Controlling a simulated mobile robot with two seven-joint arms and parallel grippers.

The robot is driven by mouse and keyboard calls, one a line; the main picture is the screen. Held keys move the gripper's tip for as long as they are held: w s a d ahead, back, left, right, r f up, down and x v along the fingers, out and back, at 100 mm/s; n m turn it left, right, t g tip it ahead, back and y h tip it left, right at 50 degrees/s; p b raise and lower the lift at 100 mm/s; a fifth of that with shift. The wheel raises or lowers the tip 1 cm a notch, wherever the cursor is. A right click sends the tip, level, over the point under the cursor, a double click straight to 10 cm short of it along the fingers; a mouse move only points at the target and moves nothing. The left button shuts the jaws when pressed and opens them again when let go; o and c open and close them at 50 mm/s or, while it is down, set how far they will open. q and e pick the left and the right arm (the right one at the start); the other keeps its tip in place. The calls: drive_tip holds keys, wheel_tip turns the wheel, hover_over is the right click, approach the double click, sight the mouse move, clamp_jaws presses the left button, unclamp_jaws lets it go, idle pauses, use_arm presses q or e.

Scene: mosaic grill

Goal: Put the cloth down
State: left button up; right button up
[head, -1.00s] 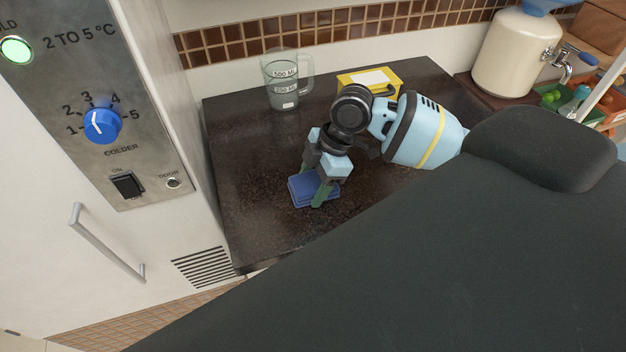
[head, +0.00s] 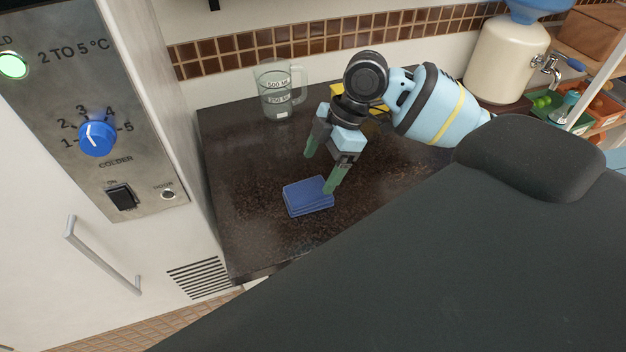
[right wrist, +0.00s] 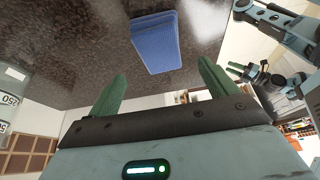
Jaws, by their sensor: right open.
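The folded blue cloth (head: 308,196) lies flat on the dark countertop (head: 250,225), near its front part. It also shows in the right wrist view (right wrist: 156,42), beyond the fingertips and clear of them. My right gripper (head: 322,170) is open and empty, with its green fingers above and just behind the cloth. In the right wrist view the two green fingers (right wrist: 160,85) stand wide apart with nothing between them.
A clear measuring jug (head: 277,92) stands at the back left of the counter. A yellow object (head: 338,89) is partly hidden behind my right arm. A cream dispenser (head: 505,60) stands at the back right. A white cabinet with a blue dial (head: 97,139) borders the counter's left side.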

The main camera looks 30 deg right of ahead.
drive_tip(key=shift+v, duration=2)
